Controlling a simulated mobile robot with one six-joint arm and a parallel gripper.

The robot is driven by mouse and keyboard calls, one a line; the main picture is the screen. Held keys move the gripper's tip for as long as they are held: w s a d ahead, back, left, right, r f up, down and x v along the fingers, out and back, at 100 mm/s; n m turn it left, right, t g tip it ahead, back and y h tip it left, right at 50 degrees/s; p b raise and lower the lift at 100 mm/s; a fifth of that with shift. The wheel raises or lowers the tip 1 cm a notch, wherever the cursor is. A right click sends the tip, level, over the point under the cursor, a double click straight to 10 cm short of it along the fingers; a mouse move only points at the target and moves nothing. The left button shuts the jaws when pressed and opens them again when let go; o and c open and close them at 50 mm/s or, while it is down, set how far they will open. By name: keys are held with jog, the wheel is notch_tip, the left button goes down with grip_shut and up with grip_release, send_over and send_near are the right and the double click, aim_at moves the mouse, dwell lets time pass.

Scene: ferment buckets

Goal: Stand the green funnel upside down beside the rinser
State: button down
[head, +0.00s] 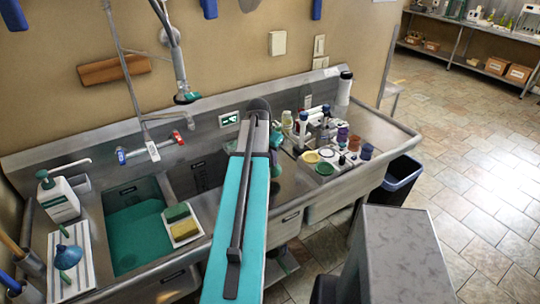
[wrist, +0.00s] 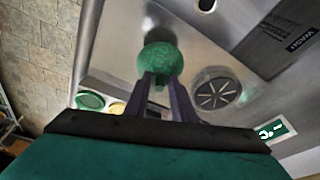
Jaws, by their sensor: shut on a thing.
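In the wrist view my gripper (wrist: 160,82) is shut on a round, speckled green thing, which I take to be the green funnel (wrist: 160,57). Its narrow part is between the fingers and its wide part lies beyond the fingertips. I cannot tell whether it touches the steel below. The rinser (wrist: 217,94), a round spoked grille, is set in the steel just to the right of the funnel. In the head view my arm hides the rinser, and I cannot make out the held funnel there.
A green round dish (head: 324,169) and a yellow one (head: 311,157) sit on the right drainboard, near several bottles and cups. Sponges lie in a white tray (head: 184,229) left of my arm. A blue funnel (head: 68,256) stands on a white rack. A bin (head: 400,178) stands beyond the right end.

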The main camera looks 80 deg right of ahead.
aim_at(276, 167)
jog(key=shift+s+d+m, duration=0.15)
jog(key=shift+s+m, duration=0.05)
jog(key=shift+s, duration=0.55)
jog(key=shift+s+d+m, duration=0.1)
jog(key=shift+s+m, duration=0.1)
jog(key=shift+s, duration=0.55)
jog(key=shift+w+f, duration=0.2)
jog(key=shift+f, duration=0.15)
jog(key=shift+f+b, duration=1.1)
jog(key=shift+f, duration=0.6)
jog(key=shift+a+f, duration=0.1)
jog(key=shift+f, duration=0.35)
jog(key=shift+c, duration=1)
grip_release()
jog(key=shift+p+v, duration=1.4)
jog(key=shift+v, duration=1.5)
